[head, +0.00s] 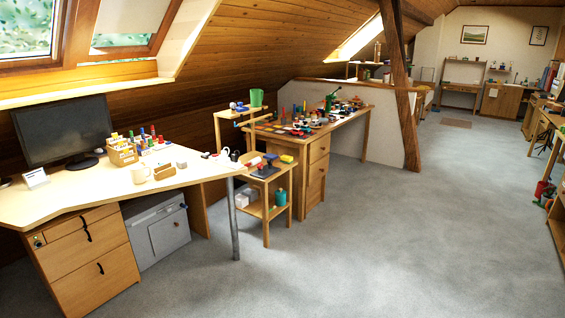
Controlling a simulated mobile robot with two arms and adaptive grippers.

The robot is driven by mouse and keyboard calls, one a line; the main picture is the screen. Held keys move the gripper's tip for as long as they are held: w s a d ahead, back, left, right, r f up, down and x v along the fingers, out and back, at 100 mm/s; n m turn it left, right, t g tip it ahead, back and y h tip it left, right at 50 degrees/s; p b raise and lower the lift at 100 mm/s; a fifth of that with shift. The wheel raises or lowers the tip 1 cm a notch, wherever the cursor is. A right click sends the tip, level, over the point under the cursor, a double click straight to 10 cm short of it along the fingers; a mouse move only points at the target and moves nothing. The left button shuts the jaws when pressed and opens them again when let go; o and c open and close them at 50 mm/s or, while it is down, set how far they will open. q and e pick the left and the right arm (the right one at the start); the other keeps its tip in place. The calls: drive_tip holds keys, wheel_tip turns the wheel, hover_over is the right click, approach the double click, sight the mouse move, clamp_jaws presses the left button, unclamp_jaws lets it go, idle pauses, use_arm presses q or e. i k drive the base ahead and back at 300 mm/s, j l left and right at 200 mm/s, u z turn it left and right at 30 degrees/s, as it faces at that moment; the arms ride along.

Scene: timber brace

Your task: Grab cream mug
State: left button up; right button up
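The cream mug (140,173) stands upright on the pale wooden desk (60,199) at the left, near the desk's front edge. It is just in front of a wooden organizer box (122,154) filled with small coloured items. A small tan block-like object (164,171) lies close to its right. Neither of my grippers shows in the head view.
A monitor (63,129) stands at the back of the desk. Drawers (90,262) and a grey cabinet (158,229) sit below it. A small wooden side table (266,212) and a cluttered workbench (343,124) stand farther right. The grey carpet (400,240) is widely clear.

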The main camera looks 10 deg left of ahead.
sight(137, 173)
drive_tip(key=i+j+u, duration=0.2)
drive_tip(key=i+u, duration=0.65)
drive_tip(key=i, duration=0.3)
drive_tip(key=i+l+u, duration=0.25)
drive_tip(key=i+u, duration=0.2)
drive_tip(key=i, duration=0.1)
